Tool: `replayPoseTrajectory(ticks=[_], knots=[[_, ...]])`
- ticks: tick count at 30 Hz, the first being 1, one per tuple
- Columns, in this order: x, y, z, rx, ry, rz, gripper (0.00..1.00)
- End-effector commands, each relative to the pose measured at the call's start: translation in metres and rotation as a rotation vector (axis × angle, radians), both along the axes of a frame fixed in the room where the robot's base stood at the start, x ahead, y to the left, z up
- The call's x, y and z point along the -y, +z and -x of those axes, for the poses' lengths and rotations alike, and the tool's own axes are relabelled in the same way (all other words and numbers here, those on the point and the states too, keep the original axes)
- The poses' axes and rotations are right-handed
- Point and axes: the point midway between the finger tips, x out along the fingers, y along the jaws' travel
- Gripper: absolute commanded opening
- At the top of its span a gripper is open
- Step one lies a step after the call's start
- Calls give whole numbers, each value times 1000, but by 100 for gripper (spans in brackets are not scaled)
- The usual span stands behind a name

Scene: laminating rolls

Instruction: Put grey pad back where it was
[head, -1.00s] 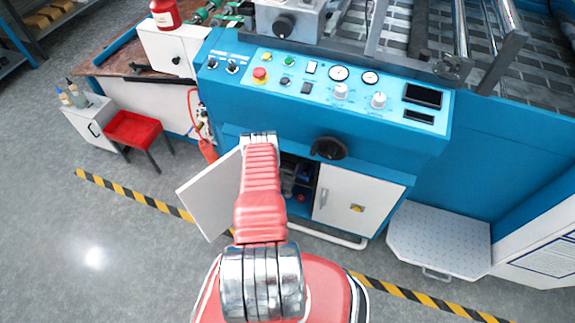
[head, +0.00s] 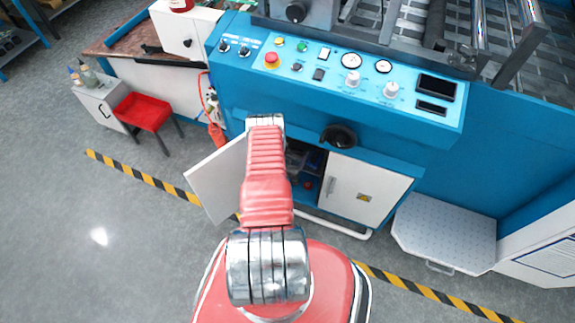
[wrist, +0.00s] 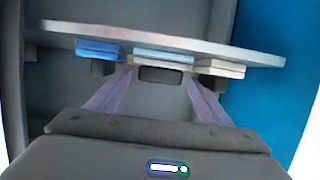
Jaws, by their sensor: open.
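In the wrist view my gripper (wrist: 161,76) is open, its two purple-grey fingers either side of a pale blue-grey pad (wrist: 163,58). I cannot tell whether they touch it. This pad is in the middle of a row along a light board (wrist: 230,52), with a dark block just below it in the picture. A blue pad (wrist: 98,50) is to its left and a whitish pad (wrist: 218,68) to its right. Which one counts as the grey pad is not certain. In the head view my arm hides the gripper at the cabinet opening.
The cabinet's left door (head: 217,180) stands open and its right door (head: 350,190) is shut. A blue wall (wrist: 275,90) is close on the right. A black knob (head: 339,137) is above the opening.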

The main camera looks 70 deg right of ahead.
Motion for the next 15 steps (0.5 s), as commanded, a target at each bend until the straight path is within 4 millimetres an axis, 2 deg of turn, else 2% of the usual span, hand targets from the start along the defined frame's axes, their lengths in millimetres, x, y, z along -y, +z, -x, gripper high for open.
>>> replayPoseTrajectory(ticks=[15], knots=[[-74,23,-8,-1,3,-1,73]])
